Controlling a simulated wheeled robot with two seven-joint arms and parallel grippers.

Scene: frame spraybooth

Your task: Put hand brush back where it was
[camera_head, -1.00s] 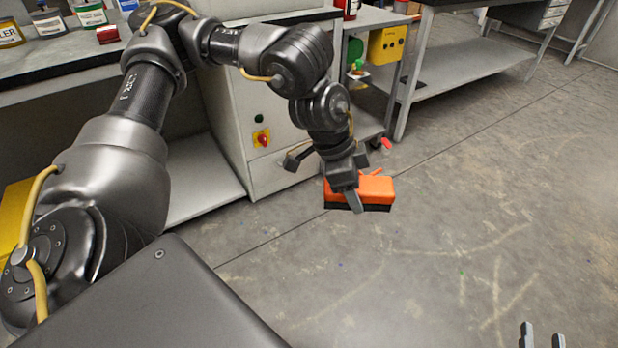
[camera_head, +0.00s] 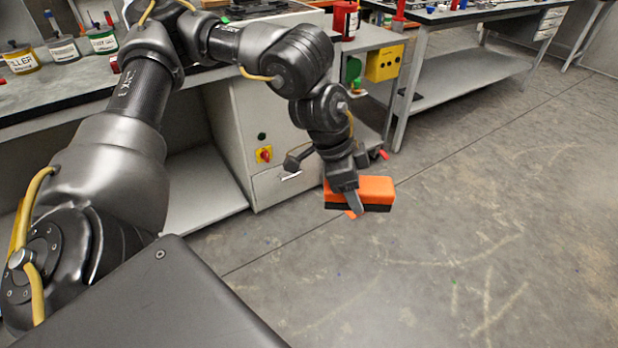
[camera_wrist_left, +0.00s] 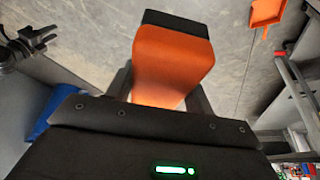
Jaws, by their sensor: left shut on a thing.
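The hand brush (camera_head: 372,189) has an orange body and a dark bristle strip along its underside. My left gripper (camera_head: 347,196) is shut on it and holds it in the air over the floor. In the left wrist view the brush (camera_wrist_left: 172,62) sticks out between the fingers, its dark end away from me. The bristle tips and the far finger are partly hidden. A dark jointed shape at the left edge of the wrist view looks like my right gripper (camera_wrist_left: 30,42); its jaw state is unclear. It does not show in the head view.
A workbench (camera_head: 60,108) with paint cans stands at the left, beside a grey cabinet (camera_head: 228,125) with a red knob. Another bench (camera_head: 470,80) is at the back. A loose orange object (camera_wrist_left: 267,12) shows in the wrist view. The floor (camera_head: 480,220) at right is clear.

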